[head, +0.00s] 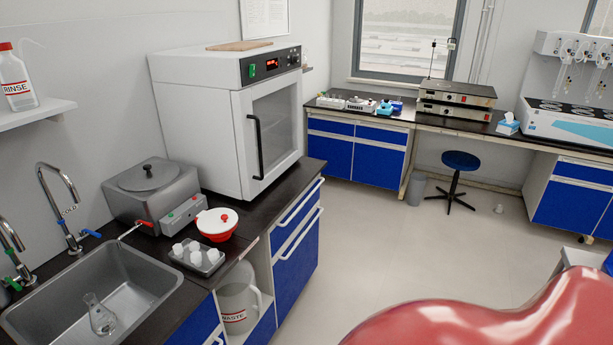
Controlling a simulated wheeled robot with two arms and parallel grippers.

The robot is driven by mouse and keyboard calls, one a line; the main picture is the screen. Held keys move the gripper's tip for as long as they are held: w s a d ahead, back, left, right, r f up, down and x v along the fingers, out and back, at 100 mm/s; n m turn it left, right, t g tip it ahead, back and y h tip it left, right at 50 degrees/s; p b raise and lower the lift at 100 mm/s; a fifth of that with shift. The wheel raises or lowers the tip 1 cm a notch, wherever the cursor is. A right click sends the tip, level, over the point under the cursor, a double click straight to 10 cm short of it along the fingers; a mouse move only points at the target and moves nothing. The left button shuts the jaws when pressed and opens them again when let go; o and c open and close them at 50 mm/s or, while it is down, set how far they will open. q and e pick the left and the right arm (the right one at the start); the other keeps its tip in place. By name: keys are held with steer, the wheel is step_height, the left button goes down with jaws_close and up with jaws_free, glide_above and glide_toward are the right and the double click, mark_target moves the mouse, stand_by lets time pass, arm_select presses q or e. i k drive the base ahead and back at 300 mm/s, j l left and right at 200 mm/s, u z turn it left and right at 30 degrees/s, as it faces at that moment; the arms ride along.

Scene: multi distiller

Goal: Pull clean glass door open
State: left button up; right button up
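A white oven-like cabinet (198,70) stands on the dark counter at the left. Its front has a glass door (276,128) in a white frame, with a black vertical handle (257,147) on the door's left side. The door looks shut. A small red display and a green switch are on the panel above it. Neither of my grippers is in view.
A grey bath with a lid (148,180), a red-and-white pot (217,222), a small tray with white cups (197,256) and a sink (60,290) are on the counter left of the cabinet. Open floor (400,240) lies to the right; a blue stool (460,161) stands farther back.

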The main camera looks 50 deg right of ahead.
mark_target(294, 263)
steer(key=z, duration=0.4)
steer(key=l+z, duration=0.1)
steer(key=z, duration=0.3)
steer(key=i+z, duration=0.1)
steer(key=z, duration=0.7)
steer(key=i+l, duration=0.15)
steer(key=i, duration=0.3)
steer(key=i+l+u, duration=0.1)
steer(key=i, duration=0.4)
steer(key=i+l, duration=0.25)
steer(key=i, duration=0.2)
steer(key=i+l+u, duration=0.1)
steer(key=i, duration=0.4)
steer(key=l, duration=0.1)
